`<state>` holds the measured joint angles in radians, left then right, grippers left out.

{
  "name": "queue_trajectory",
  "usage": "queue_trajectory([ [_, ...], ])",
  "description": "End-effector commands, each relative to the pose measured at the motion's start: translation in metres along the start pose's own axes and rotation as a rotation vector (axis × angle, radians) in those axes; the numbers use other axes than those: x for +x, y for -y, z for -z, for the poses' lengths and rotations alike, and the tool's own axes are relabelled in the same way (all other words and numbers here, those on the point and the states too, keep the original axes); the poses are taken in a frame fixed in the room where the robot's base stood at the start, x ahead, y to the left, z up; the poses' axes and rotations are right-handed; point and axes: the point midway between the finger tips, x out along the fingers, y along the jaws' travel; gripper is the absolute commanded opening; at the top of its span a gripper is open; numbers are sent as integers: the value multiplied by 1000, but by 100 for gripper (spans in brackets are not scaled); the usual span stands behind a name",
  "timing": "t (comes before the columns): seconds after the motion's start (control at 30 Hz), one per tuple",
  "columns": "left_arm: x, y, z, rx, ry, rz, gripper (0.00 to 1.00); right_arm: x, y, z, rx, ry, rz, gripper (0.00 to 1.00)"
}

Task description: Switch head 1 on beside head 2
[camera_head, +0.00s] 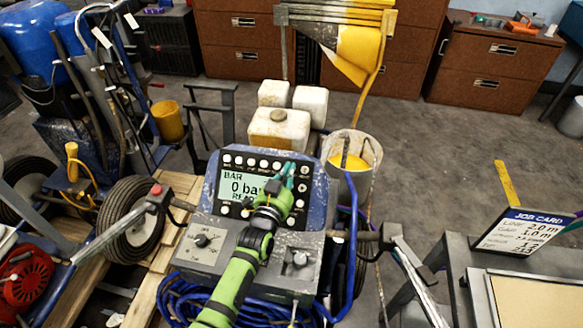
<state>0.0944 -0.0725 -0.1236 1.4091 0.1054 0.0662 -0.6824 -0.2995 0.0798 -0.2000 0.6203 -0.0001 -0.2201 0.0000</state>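The striper's control panel (211,186) stands in the middle, blue and scuffed. Its display (238,187) reads "BAR", "0 bar" and a partly covered "READ…". A row of round white buttons (251,162) runs above the display, and more lie at the right and below. Their labels are too small to read, so I cannot tell which are head 1 and head 2. My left gripper (287,170), green with teal fingertips, is over the panel's upper right, fingertips close together with nothing seen between them. It hides part of the display and some buttons. My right gripper is out of view.
Handlebars reach out both sides. White containers (279,131) and a bucket (352,152) stand behind. A job card (523,232) stands on the bench at right.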

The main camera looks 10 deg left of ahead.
Motion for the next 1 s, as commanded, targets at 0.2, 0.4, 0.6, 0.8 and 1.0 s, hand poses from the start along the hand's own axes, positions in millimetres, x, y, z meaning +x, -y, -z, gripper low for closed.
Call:
queue_trajectory([
  [0.2, 5, -2, -6, 1, 0, 0, 0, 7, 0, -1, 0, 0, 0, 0],
  [0.4, 6, -2, -6, 0, 0, 0, 0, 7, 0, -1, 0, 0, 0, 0],
  [0.6, 6, -2, -6, 0, 0, 0, 0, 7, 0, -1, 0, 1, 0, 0],
  [0.8, 7, -3, -7, 0, 0, 0, 0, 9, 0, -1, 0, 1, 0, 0],
  [1.0, 9, -4, -8, 0, 0, 0, 0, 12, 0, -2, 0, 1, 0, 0],
])
